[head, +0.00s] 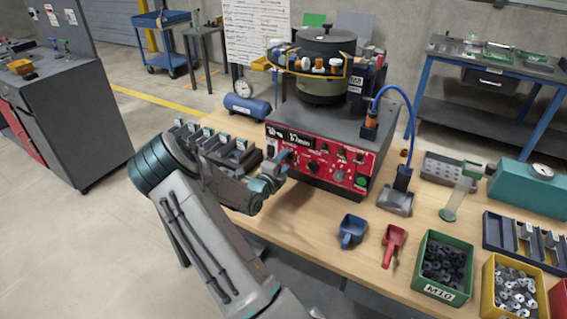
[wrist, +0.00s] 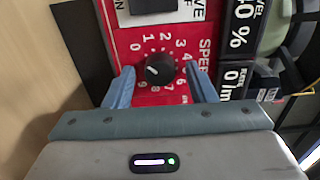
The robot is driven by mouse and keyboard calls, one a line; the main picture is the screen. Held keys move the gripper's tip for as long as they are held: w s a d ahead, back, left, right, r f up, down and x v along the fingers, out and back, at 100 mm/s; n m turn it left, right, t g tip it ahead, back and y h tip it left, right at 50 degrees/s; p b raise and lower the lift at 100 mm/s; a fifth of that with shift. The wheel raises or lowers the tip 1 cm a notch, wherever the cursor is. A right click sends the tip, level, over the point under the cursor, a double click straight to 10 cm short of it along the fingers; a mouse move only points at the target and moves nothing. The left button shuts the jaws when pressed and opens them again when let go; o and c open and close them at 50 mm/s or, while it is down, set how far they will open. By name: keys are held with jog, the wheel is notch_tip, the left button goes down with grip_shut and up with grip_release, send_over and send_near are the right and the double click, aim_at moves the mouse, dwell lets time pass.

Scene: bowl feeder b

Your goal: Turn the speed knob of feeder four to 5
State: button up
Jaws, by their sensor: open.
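The bowl feeder (head: 325,115) stands on the wooden bench with a red control panel (head: 325,163) on its front. In the wrist view the black speed knob (wrist: 160,69) sits on the red panel inside a ring of white numbers, with "SPEED" printed beside it. A pale mark shows on the knob's left part; I cannot tell exactly which number it points to. My gripper (wrist: 160,88) is open, with one blue finger on each side of the knob and gaps visible to both. In the head view my gripper (head: 282,165) covers the left part of the panel.
On the bench are a blue scoop (head: 352,231), a red scoop (head: 393,243), a green bin (head: 444,267) and a yellow bin (head: 510,288). A blue hose (head: 410,110) hangs right of the feeder.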

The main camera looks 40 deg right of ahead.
jog(key=c, duration=1)
